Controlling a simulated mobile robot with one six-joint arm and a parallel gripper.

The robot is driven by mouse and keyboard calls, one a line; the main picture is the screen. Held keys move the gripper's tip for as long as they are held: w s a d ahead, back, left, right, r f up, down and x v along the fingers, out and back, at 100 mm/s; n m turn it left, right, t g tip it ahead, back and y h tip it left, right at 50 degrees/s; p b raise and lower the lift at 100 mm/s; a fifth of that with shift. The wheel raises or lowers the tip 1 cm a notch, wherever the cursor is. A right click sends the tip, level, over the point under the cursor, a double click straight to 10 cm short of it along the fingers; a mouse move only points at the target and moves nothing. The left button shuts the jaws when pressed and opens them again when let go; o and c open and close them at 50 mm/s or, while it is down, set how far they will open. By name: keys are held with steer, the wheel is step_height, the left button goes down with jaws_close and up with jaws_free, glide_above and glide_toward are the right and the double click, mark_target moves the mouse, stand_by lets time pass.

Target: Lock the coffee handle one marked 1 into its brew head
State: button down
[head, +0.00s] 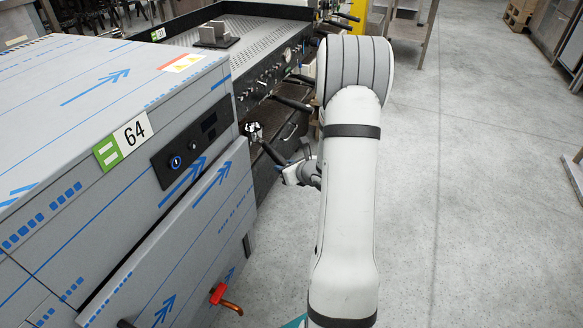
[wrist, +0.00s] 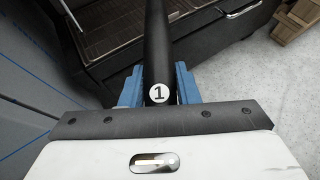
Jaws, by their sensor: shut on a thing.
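The coffee handle marked 1 (wrist: 157,50) is a black bar with a white round label bearing a 1, running up the middle of the wrist view. My gripper (wrist: 158,82) is shut on it, with a blue finger on each side. In the head view the handle (head: 272,153) points up and left from my gripper (head: 296,170), with a shiny metal basket (head: 253,131) at its far end. The basket is in the air near the front of the coffee machine (head: 262,85), apart from it as far as I can see. The brew head for handle 1 cannot be made out.
A film-wrapped steel unit (head: 60,110) labelled 64 stands close on the left, with a red-handled tap (head: 219,293). Other black handles (head: 292,103) jut from the machine's front.

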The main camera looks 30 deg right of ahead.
steer(key=w+a, duration=0.4)
steer(key=w, duration=0.2)
steer(key=shift+w+a, duration=0.15)
steer(key=shift+a, duration=0.25)
stand_by(0.5)
steer(key=shift+w+a+r, duration=0.1)
steer(key=shift+r, duration=0.05)
steer(key=shift+r+b, duration=0.15)
steer(key=shift+b, duration=0.3)
stand_by(0.5)
steer(key=shift+a+r, duration=0.1)
steer(key=shift+r, duration=0.1)
stand_by(0.4)
steer(key=shift+r+p, duration=0.7)
steer(key=shift+r, duration=0.25)
steer(key=shift+f+b, duration=0.1)
steer(key=shift+b, duration=0.2)
steer(key=shift+r, duration=0.3)
stand_by(1.2)
